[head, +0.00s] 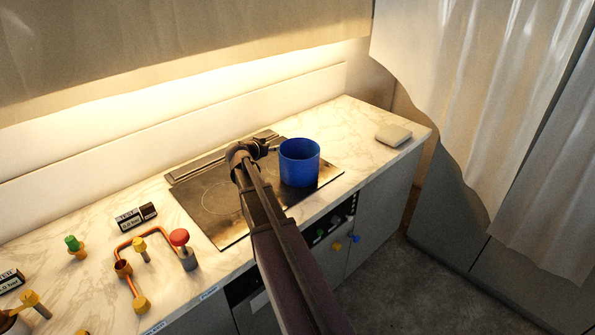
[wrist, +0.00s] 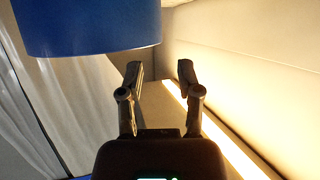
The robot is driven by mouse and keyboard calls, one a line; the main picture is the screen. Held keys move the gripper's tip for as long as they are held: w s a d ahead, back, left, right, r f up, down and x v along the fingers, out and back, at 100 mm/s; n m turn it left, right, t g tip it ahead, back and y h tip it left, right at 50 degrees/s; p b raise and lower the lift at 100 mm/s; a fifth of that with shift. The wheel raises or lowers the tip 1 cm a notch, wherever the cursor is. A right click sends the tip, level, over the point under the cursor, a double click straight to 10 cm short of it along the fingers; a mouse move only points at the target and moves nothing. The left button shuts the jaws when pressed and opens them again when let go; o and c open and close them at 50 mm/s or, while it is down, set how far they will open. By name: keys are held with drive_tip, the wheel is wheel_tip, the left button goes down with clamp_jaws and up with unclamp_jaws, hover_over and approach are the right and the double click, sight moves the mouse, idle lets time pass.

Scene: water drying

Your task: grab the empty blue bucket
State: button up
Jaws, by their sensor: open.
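The blue bucket (head: 299,168) stands upright on the right part of the black cooktop. Its top is open, and I see only blue inside the part of the interior that shows. In the wrist view its wall (wrist: 90,25) fills the upper left. My gripper (head: 269,147) is just left of the bucket, near its rim, in the head view. In the wrist view my gripper (wrist: 160,72) has its two fingers apart, with nothing between them. The bucket lies to the side of the fingers, not in the gap. I cannot tell whether they touch.
The cooktop (head: 207,198) is set in a marble counter (head: 345,118). A pale block (head: 393,135) lies at the right. Copper pipework (head: 143,237) with a red-knobbed valve (head: 180,240) is at the left. A wall runs behind, and a curtain (head: 490,90) hangs at the right.

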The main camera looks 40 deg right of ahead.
sight(281, 145)
drive_tip(key=shift+w+d+f, duration=0.15)
drive_tip(key=shift+d+f, duration=0.1)
drive_tip(key=shift+d, duration=0.3)
drive_tip(key=shift+d, duration=0.1)
drive_tip(key=shift+b+x, duration=1.05)
drive_tip(key=shift+x, duration=1.45)
